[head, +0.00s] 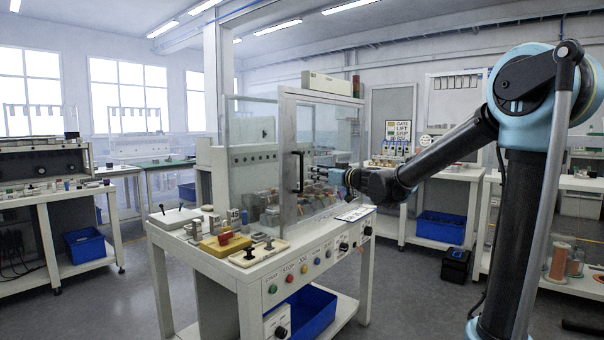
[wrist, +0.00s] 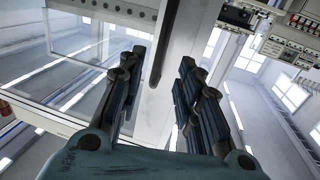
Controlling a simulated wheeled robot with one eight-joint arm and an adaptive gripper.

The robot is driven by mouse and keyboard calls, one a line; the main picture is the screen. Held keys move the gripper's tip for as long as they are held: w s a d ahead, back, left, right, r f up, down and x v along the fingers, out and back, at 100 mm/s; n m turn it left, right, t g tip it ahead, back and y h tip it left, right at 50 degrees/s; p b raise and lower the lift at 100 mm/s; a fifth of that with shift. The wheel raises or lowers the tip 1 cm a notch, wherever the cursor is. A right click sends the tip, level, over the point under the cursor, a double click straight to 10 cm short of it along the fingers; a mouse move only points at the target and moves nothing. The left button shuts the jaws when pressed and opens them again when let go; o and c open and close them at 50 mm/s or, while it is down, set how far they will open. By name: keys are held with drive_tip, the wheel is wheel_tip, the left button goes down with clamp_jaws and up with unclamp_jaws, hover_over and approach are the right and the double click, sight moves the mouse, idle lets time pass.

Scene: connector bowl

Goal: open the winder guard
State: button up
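The winder guard is a clear-paned enclosure with a pale metal frame (head: 287,130) on the white machine bench. Its panes look upright and the front appears closed. A dark vertical handle (head: 297,172) is fixed on the guard's frame. In the wrist view the handle (wrist: 163,45) is a dark bar against the pale post, lined up with the gap between my fingers. My gripper (head: 335,177) is just right of the handle in the head view. In the wrist view my gripper (wrist: 158,92) is open, with nothing between its fingertips. Contact with the handle cannot be seen.
The bench front (head: 310,262) carries coloured buttons and knobs. A yellow block (head: 225,244) and small parts lie on its left end. A sign (head: 399,131) stands behind the guard.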

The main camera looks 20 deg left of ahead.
hover_over(302, 188)
drive_tip(key=shift+w+a, duration=0.25)
drive_tip(key=shift+w, duration=0.2)
clamp_jaws()
